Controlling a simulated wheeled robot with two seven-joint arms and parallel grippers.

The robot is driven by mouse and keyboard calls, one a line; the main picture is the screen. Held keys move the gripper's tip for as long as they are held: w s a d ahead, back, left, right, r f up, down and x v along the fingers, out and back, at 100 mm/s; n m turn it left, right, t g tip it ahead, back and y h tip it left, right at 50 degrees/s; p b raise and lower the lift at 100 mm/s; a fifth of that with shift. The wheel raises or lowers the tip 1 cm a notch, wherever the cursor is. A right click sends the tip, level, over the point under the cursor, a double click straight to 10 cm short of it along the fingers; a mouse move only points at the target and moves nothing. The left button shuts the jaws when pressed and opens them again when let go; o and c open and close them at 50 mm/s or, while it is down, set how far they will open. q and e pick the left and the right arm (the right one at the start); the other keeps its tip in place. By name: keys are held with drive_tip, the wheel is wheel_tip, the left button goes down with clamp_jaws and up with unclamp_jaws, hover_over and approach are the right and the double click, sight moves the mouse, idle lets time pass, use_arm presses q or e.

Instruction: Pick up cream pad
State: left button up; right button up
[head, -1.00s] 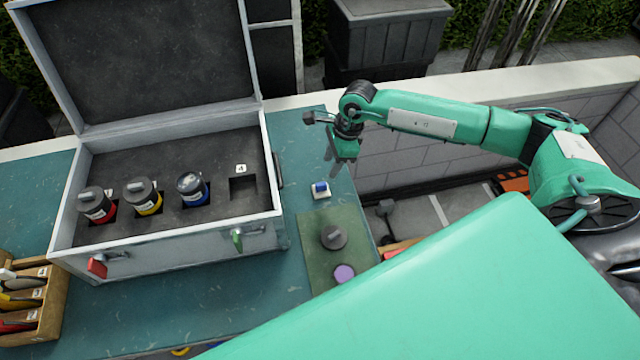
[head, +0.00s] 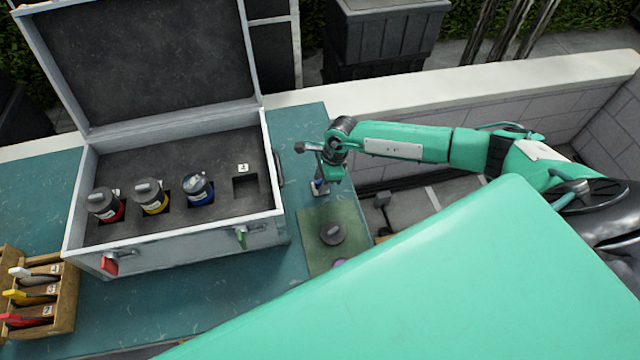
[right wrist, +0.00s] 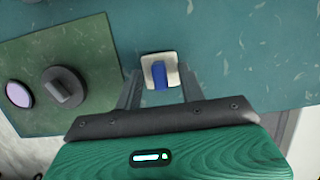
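The cream pad (right wrist: 172,58) is a small pale square with a blue block on top, lying on the teal table. In the head view it is partly hidden by my right gripper (head: 320,182), and its blue part (head: 318,188) shows. In the right wrist view my right gripper (right wrist: 160,82) is open, with one finger on each side of the pad. I cannot tell whether the fingers touch it. My left gripper is not in view.
A green mat (head: 312,225) holds a dark round knobbed piece (head: 333,232) and a purple disc (right wrist: 19,94). An open grey case (head: 180,237) with several canisters stands to the left. A wooden rack (head: 62,318) is at far left.

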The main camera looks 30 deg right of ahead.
sight(321, 181)
clamp_jaws()
drive_tip(key=shift+r, duration=0.1)
wheel_tip(321, 181, up, 20)
drive_tip(key=b, duration=0.7)
drive_tip(key=c, duration=0.8)
unclamp_jaws()
clamp_jaws()
